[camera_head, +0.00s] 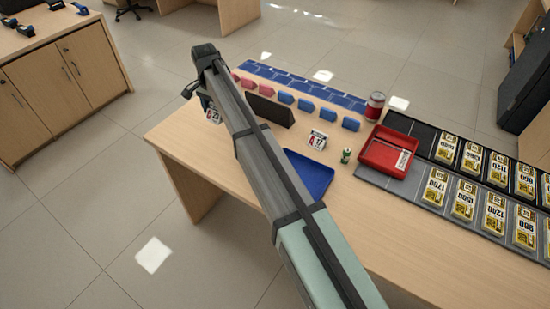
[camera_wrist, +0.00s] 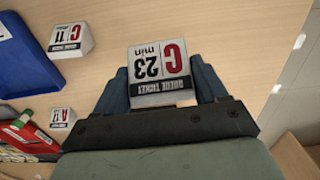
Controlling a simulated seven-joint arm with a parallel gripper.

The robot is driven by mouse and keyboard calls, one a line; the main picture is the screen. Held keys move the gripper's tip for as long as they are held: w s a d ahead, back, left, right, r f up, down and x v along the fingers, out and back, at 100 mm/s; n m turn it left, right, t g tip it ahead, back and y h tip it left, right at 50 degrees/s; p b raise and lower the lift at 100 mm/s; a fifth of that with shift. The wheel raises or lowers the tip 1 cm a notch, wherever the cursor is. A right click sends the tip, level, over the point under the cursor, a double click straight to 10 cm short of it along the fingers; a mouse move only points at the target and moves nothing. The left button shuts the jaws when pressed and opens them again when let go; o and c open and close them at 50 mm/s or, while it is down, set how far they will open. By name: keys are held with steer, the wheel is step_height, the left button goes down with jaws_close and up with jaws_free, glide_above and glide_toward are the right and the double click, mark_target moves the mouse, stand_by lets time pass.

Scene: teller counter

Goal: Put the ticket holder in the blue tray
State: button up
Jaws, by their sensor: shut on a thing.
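A white ticket holder marked C 23 (camera_wrist: 159,72) sits between the dark fingers of my gripper (camera_wrist: 160,80), which is shut on it. In the head view a small white holder (camera_head: 213,115) shows at the far left of the counter, by my arm's end; whether it touches the counter is unclear. The blue tray (camera_head: 307,172) lies right of my arm, partly hidden by it, and looks empty. Its edge also shows in the wrist view (camera_wrist: 22,60). Other ticket holders are C 11 (camera_wrist: 70,38) by the tray and one marked A (camera_head: 316,140) behind it.
A red tray (camera_head: 385,152) and a small green can (camera_head: 346,156) stand right of the blue tray. A red can (camera_head: 375,106) stands behind. A dark board (camera_head: 270,110) and rows of small blue and pink pieces lie along the back. Price cards (camera_head: 436,188) fill racks at the right.

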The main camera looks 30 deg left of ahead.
steer(key=w+d+m, duration=0.1)
steer(key=w+d, duration=0.4)
steer(key=d, duration=0.1)
glide_above(299, 171)
steer(key=s+d, duration=0.1)
steer(key=s, duration=0.2)
steer(key=shift+n, duration=0.3)
steer(key=shift+d+f, duration=0.1)
steer(key=shift+f, duration=4.75)
steer(key=shift+f, duration=0.15)
steer(key=o, duration=1)
steer(key=shift+o, duration=0.2)
